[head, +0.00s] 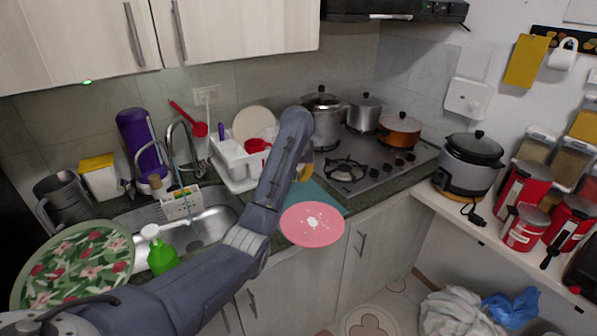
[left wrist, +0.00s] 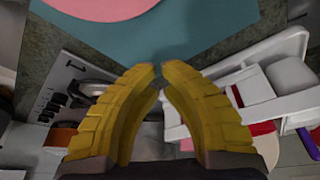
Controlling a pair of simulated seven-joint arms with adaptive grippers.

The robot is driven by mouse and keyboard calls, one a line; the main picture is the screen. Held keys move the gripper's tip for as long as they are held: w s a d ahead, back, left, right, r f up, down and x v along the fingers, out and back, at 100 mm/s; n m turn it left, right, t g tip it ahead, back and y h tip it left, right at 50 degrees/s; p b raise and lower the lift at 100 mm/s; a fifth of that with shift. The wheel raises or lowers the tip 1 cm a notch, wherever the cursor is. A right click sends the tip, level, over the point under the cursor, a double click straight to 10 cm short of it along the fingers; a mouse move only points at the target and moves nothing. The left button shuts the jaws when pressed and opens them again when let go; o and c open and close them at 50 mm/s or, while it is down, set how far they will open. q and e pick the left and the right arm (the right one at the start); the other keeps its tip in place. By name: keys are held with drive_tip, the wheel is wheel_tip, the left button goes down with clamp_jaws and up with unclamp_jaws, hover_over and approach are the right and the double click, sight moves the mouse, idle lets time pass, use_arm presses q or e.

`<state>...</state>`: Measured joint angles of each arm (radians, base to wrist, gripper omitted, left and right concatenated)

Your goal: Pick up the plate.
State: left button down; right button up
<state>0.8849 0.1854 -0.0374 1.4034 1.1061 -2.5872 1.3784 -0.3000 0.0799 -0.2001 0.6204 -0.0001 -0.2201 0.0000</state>
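A round pink plate (head: 312,224) with a white pattern in its middle shows near the counter's front edge in the head view, seeming to overlap a teal mat (head: 322,196). In the left wrist view, part of the pink plate (left wrist: 108,5) is at the top, over the teal mat (left wrist: 200,28). My left gripper (head: 304,165) is mostly hidden behind my own arm in the head view, behind the plate. In the left wrist view, its yellow fingers (left wrist: 160,69) come together at the tips with nothing between them. My right gripper is not in view.
A white dish rack (head: 238,162) with a cream plate (head: 254,123) stands behind my left arm. The stove (head: 365,160) with pots is to the right. The sink (head: 205,210), a green bottle (head: 161,255) and a floral tray (head: 75,262) are left.

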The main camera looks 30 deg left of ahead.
use_arm(q)
drive_tip(key=shift+v, duration=0.95)
drive_tip(key=c, duration=1.8)
unclamp_jaws()
drive_tip(key=shift+r, duration=0.2)
drive_tip(key=o, duration=0.6)
drive_tip(key=shift+c, duration=0.2)
drive_tip(key=shift+d, duration=0.1)
